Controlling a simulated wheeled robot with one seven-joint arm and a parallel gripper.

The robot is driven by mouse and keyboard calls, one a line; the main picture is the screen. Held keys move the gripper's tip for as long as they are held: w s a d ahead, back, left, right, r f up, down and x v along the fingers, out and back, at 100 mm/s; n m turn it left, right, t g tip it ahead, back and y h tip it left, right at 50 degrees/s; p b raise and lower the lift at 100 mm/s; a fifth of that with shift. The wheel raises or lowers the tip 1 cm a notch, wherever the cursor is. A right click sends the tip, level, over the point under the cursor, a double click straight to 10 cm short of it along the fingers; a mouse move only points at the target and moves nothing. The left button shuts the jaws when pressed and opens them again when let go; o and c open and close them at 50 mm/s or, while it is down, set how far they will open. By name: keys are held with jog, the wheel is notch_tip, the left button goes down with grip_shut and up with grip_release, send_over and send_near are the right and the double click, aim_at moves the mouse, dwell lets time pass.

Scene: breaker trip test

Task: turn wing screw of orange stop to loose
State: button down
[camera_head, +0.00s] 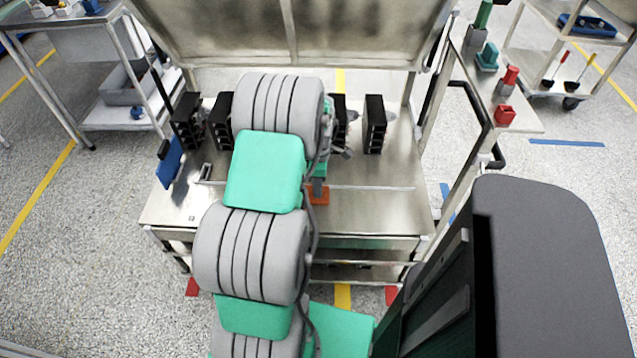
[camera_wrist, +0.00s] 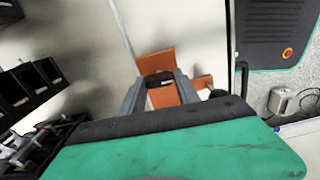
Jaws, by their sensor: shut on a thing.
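The orange stop (camera_wrist: 153,62) lies beyond my gripper in the wrist view, with another orange part of it showing to the right. In the head view the orange stop (camera_head: 319,196) stands on the metal table just right of my arm. My gripper (camera_wrist: 158,82) reaches it with two grey fingers, one on each side of a dark piece at the stop's face, likely the wing screw. The fingers are shut on this piece. Its turned angle is hard to tell. In the head view my arm hides most of the gripper and the screw.
Several black breaker blocks (camera_head: 375,124) stand along the back of the table, on both sides of my arm. A slotted metal rail (camera_head: 375,188) runs across the tabletop. A blue part (camera_head: 169,163) hangs at the left edge. The table's front right is clear (camera_head: 375,212).

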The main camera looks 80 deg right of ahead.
jog(key=shift+d+r+n, duration=0.1)
jog(key=shift+n, duration=0.3)
jog(key=c, duration=0.9)
grip_release()
notch_tip(320, 180, up, 8)
jog(key=shift+f, duration=0.15)
jog(key=shift+w+p, duration=0.1)
jog(key=shift+p, duration=0.2)
